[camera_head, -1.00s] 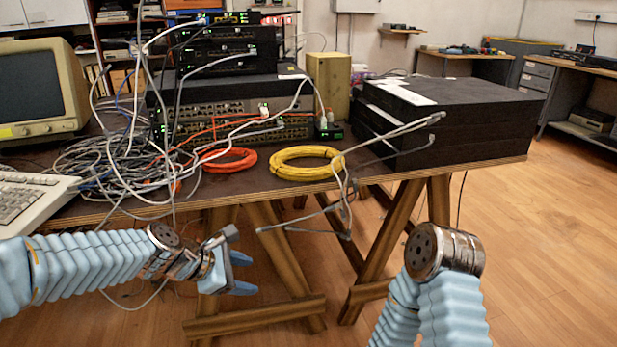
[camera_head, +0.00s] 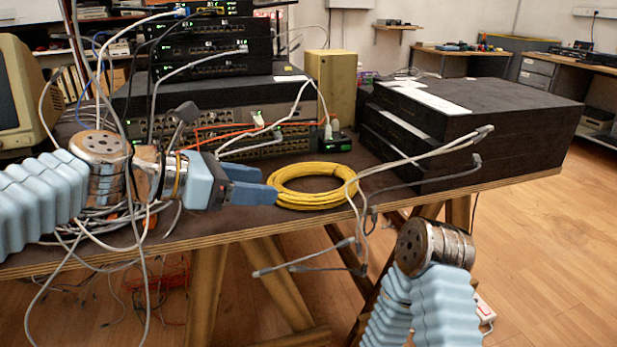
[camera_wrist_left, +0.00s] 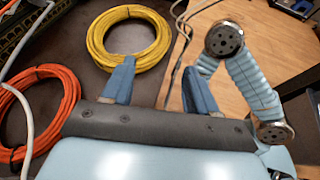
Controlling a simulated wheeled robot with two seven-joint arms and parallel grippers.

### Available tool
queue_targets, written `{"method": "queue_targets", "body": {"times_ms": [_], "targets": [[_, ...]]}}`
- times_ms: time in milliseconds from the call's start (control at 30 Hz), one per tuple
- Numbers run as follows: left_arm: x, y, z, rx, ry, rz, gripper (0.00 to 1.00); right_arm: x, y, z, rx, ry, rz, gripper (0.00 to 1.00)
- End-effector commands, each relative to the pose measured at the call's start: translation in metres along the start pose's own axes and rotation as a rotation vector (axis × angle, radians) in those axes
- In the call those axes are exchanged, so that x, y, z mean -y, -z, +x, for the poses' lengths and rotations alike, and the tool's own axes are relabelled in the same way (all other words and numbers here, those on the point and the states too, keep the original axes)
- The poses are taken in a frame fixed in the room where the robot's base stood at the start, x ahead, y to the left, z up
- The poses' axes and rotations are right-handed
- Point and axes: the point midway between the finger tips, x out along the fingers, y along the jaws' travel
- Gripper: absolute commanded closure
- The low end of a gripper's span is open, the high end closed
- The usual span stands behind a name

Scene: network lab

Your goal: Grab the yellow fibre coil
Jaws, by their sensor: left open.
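The yellow fibre coil (camera_head: 315,201) lies flat on the dark tabletop near its front edge. In the left wrist view the coil (camera_wrist_left: 97,38) is at the top, just beyond my left finger. My left gripper (camera_head: 264,184) is open and empty, immediately left of the coil in the head view, with its blue fingers pointing at it. In the left wrist view the gripper (camera_wrist_left: 158,70) has one fingertip overlapping the coil's near edge; I cannot tell whether they touch. The other finger is over the table edge and floor side. My right gripper is not in view.
An orange coil (camera_wrist_left: 72,90) lies left of the yellow one in the wrist view. Grey cables with plugs (camera_head: 420,157) hang over the table edge right of the coil. Black flat units (camera_head: 470,110) are stacked at right. Network switches (camera_head: 210,45) stand behind.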

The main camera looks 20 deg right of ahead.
Motion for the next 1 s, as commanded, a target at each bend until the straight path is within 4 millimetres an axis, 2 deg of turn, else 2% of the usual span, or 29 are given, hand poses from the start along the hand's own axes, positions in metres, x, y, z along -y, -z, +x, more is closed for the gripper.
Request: {"method": "queue_targets", "body": {"times_ms": [200, 300, 533, 800, 1000], "targets": [[0.001, 0.002, 0.048, -0.002, 0.005, 0.0, 0.42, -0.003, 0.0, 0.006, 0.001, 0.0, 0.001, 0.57], [0.001, 0.002, 0.065, -0.002, 0.004, 0.001, 0.42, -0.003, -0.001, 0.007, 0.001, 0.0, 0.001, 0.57], [0.001, 0.003, 0.086, -0.002, 0.003, 0.001, 0.42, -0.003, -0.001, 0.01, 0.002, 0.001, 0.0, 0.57], [0.001, 0.005, 0.126, -0.001, 0.001, 0.001, 0.42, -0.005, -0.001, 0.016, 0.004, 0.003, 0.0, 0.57], [0.001, 0.004, 0.13, -0.001, 0.0, 0.001, 0.42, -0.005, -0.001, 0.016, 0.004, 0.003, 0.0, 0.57]]}}
